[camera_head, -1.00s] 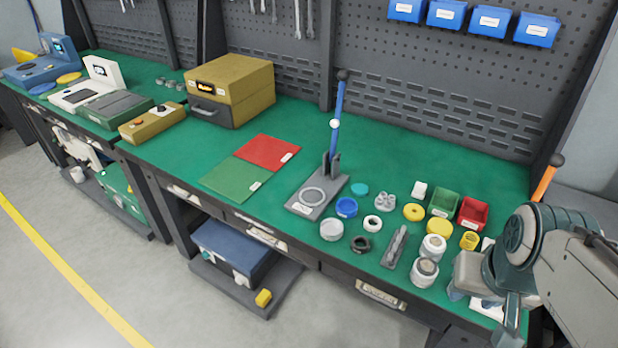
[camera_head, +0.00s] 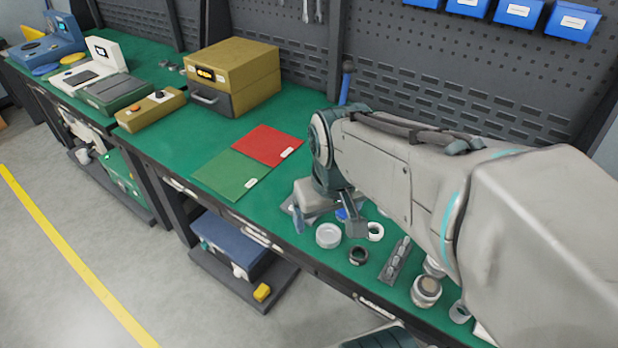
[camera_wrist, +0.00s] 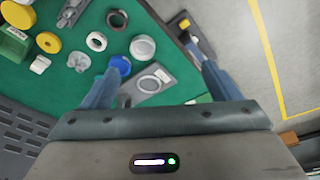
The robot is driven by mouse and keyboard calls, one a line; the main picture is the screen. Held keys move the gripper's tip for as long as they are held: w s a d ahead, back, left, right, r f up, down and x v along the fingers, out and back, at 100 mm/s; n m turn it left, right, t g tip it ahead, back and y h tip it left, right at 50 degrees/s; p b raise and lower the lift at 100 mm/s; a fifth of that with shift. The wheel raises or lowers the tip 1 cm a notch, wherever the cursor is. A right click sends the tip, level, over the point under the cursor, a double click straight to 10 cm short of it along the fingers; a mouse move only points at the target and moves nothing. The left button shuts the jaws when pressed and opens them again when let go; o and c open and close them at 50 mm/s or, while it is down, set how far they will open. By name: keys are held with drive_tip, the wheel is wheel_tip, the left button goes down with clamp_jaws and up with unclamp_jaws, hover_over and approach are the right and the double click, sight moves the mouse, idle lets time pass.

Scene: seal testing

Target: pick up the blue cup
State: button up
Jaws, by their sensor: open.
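The blue cup (camera_wrist: 121,64) stands on the green bench top. In the wrist view it shows just beyond the tip of the left finger, which overlaps its lower side. In the head view only a small blue part (camera_head: 341,214) shows; my arm and a finger hide the rest. My gripper (camera_wrist: 155,58) is open and empty, pointing down over the bench. The cup lies by one finger, not centred between the two. In the head view my gripper (camera_head: 327,224) hangs near the press at the bench's front.
The press base (camera_wrist: 155,82) with its ring lies between the fingers in the wrist view. A white cup (camera_wrist: 143,47), a white ring (camera_wrist: 96,41) and a black ring (camera_head: 358,256) stand close by. Red (camera_head: 268,146) and green (camera_head: 231,175) mats lie left of my gripper.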

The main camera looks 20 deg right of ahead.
drive_tip(key=w+d+f+n+g+b, duration=0.2)
drive_tip(key=w+d+f+n+b, duration=0.15)
drive_tip(key=w+d, duration=0.4)
drive_tip(key=w+d+f+n+g+b, duration=0.2)
drive_tip(key=w+d+f+n, duration=0.25)
drive_tip(key=w, duration=0.55)
drive_tip(key=shift+m, duration=0.5)
drive_tip(key=f, duration=0.5)
drive_tip(key=d+f, duration=0.1)
drive_tip(key=f, duration=0.1)
drive_tip(key=shift+s+f, duration=0.4)
drive_tip(key=shift+f, duration=2.6)
drive_tip(key=c, duration=1.1)
drive_tip(key=shift+r, duration=0.1)
